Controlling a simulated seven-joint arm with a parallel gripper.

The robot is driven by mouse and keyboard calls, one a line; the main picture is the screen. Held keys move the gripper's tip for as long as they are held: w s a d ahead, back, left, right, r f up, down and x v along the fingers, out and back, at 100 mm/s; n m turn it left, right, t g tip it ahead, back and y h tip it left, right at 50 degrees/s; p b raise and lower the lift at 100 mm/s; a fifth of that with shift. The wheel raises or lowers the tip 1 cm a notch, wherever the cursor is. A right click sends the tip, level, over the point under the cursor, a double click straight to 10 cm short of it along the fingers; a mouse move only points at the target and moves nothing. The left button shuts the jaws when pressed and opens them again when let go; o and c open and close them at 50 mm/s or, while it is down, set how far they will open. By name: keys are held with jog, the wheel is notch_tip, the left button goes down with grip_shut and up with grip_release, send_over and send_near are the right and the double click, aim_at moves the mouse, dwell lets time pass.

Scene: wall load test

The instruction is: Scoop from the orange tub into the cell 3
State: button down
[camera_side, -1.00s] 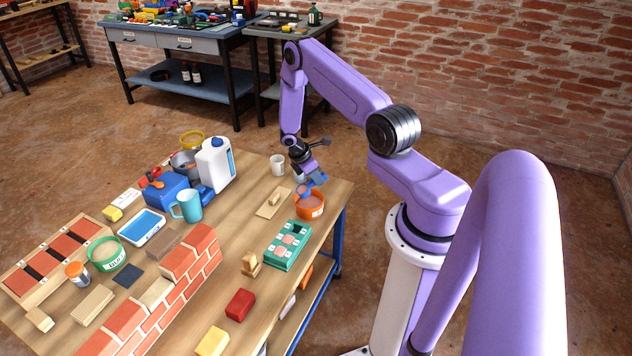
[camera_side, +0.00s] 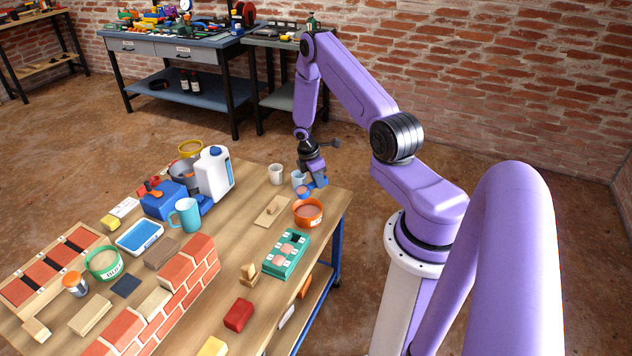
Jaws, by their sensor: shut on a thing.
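The orange tub (camera_side: 307,214) stands near the table's right edge, with pinkish-brown material inside. My gripper (camera_side: 315,182) is above and just behind the tub, shut on a small blue scoop (camera_side: 318,186). A rounded orange-pink part shows at the scoop's lower left, over the tub's back rim; I cannot tell for sure whether it is a load. The teal tray of cells (camera_side: 284,262) lies in front of the tub. Some cells hold pinkish material and at least one looks dark and empty. The cell labels are too small to read.
A white mug (camera_side: 276,174) and a pale blue cup (camera_side: 297,178) stand behind the tub. A wooden float (camera_side: 270,212) lies left of it. A brick wall (camera_side: 185,290), a red block (camera_side: 238,314) and a turquoise jug (camera_side: 187,214) stand further left and forward.

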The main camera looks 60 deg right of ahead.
dwell(0.5)
jog(key=s+a+f+t+y, duration=0.1)
jog(key=s+a, duration=0.3)
jog(key=a, duration=0.5)
jog(key=shift+a+f, duration=0.15)
jog(key=shift+f, duration=0.65)
jog(key=shift+w+a+f+g+h, duration=0.1)
jog(key=shift+w+a+g+h, duration=0.5)
jog(key=shift+g+h, duration=0.7)
jog(key=shift+w+a+f+g+h, duration=0.1)
jog(key=shift+w+a+g+h, duration=0.5)
jog(key=shift+g+h, duration=0.7)
jog(key=shift+w+a+f+g+h, duration=0.1)
jog(key=shift+w+a+g+h, duration=0.3)
jog(key=shift+a+g+h, duration=0.8)
jog(key=shift+d+r+h, duration=0.15)
jog(key=shift+d+h, duration=0.15)
jog(key=shift+d, duration=0.15)
